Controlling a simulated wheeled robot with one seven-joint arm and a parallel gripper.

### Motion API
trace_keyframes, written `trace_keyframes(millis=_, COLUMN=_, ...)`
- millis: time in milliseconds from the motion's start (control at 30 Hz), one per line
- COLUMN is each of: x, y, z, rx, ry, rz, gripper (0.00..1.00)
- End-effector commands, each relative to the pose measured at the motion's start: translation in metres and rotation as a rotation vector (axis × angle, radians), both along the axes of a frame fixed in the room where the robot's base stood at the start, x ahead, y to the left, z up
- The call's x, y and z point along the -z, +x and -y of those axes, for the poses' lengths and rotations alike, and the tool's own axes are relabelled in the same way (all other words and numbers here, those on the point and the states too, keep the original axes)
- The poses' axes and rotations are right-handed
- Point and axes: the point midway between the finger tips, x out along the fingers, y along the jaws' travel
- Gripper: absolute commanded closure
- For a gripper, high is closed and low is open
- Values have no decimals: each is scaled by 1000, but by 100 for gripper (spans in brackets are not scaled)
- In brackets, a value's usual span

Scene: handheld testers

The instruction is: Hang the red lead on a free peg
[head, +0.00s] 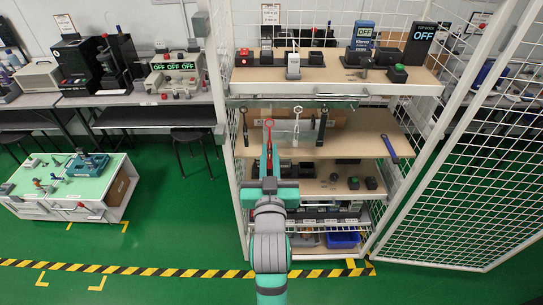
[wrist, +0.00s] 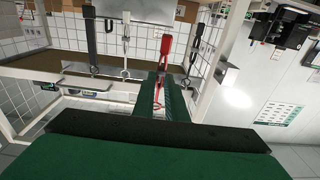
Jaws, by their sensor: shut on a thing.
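The red lead (head: 268,127) is upright in front of the middle shelf of the white rack. In the wrist view the red lead (wrist: 164,60) runs down between the two green fingers. My gripper (head: 268,160) is shut on it; the fingers also show in the wrist view (wrist: 160,95). A white lead (head: 297,125) and a dark lead (head: 322,125) hang to the right of the red one in the head view, and another dark lead (head: 244,125) to its left. The pegs are too small to tell apart, and whether the red lead touches one is unclear.
The middle shelf (head: 365,140) holds a cardboard box (head: 332,118) behind the leads and a blue-handled tool (head: 390,148) at right. Rack posts and a mesh door (head: 450,170) bound the right side.

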Motion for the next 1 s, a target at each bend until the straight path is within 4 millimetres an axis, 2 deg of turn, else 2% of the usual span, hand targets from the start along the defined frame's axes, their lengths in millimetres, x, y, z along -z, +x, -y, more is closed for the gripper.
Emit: trace_keyframes(millis=1000, x=5, y=52, z=3, rx=6, ry=-2, rz=-1, gripper=100)
